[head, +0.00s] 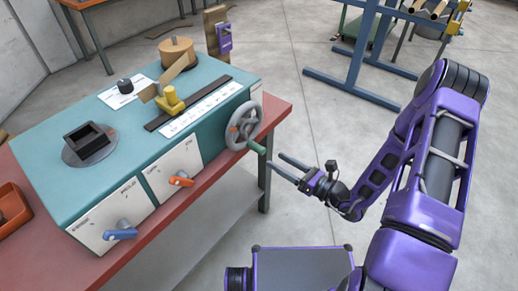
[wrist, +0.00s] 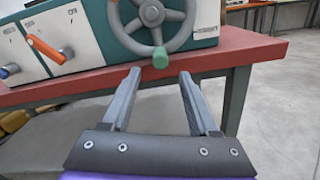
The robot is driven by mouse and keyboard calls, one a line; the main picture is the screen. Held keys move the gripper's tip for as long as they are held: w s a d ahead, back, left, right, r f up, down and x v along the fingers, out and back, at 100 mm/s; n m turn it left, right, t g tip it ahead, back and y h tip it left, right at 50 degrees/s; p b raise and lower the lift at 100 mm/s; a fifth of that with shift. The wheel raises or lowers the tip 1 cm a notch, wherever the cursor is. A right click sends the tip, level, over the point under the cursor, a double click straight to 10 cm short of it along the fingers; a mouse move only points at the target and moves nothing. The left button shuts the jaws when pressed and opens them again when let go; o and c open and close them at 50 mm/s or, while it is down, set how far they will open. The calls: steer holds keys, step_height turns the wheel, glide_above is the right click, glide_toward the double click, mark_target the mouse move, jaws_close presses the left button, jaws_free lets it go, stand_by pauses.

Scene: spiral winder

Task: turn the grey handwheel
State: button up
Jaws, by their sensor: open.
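The grey handwheel (head: 243,125) is mounted on the right end of the front face of the teal machine (head: 75,185). A green handle knob (head: 257,147) sticks out from its rim at the lower right. In the wrist view the handwheel (wrist: 158,22) is at the top, with the green knob (wrist: 160,58) at its bottom. My gripper (head: 279,167) is open and empty, a little to the right of the knob in the head view. In the wrist view its two fingers (wrist: 160,75) point towards the knob, which appears between and just beyond the fingertips.
The machine stands on a red-topped table (head: 277,108). An orange lever (head: 181,180) and a blue lever (head: 122,232) are on its front. A yellow guide block (head: 171,101) sits on top. A blue steel frame (head: 362,60) stands behind.

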mark_target(264, 153)
steer(key=x, duration=0.8)
steer(key=shift+w+a, duration=0.15)
jaws_close()
stand_by(1.1)
